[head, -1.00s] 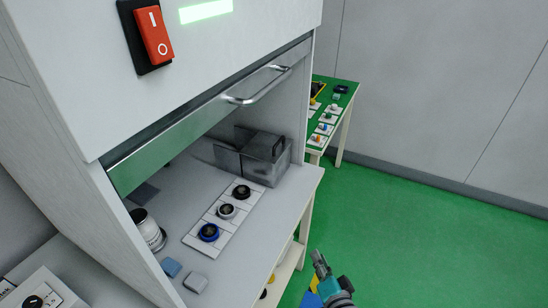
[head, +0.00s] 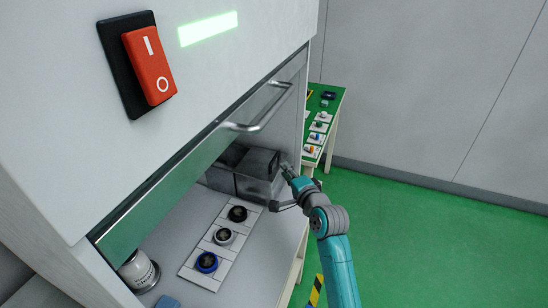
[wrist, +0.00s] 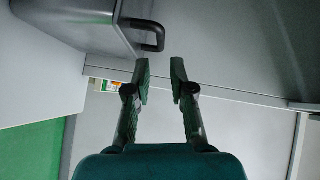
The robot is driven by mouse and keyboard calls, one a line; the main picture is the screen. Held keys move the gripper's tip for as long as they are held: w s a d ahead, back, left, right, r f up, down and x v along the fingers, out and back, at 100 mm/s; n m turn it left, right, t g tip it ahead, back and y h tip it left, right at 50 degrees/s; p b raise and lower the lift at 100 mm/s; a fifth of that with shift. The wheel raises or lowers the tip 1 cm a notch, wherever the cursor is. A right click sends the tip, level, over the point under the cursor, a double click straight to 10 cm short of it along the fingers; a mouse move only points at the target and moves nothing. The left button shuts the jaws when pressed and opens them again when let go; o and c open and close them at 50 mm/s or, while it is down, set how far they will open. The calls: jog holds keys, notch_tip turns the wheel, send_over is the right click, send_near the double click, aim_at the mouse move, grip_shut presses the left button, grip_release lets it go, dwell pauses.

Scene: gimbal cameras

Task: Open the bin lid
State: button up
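A grey metal bin (head: 222,180) stands at the back right inside the hood. Its front part and a dark handle show beside my gripper in the head view. In the wrist view the bin (wrist: 85,18) is at the upper left, with its black loop handle (wrist: 158,36) sticking out. My gripper (wrist: 160,66) is open and empty, its two fingers apart just short of the handle. In the head view my gripper (head: 286,172) is at the bin's right side. The lid's exact position is hard to make out.
The raised hood sash (head: 200,160) with its bar handle (head: 262,112) hangs above the bin. A green-topped table (head: 330,108) is behind.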

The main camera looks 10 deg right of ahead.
aim_at(275, 158)
jog(key=w, duration=0.3)
jog(key=w+a, duration=0.1)
jog(key=w, duration=0.2)
jog(key=w+f, duration=0.1)
jog(key=w, duration=0.2)
jog(key=shift+w+a+f, duration=0.1)
jog(key=shift+a, duration=0.1)
grip_shut()
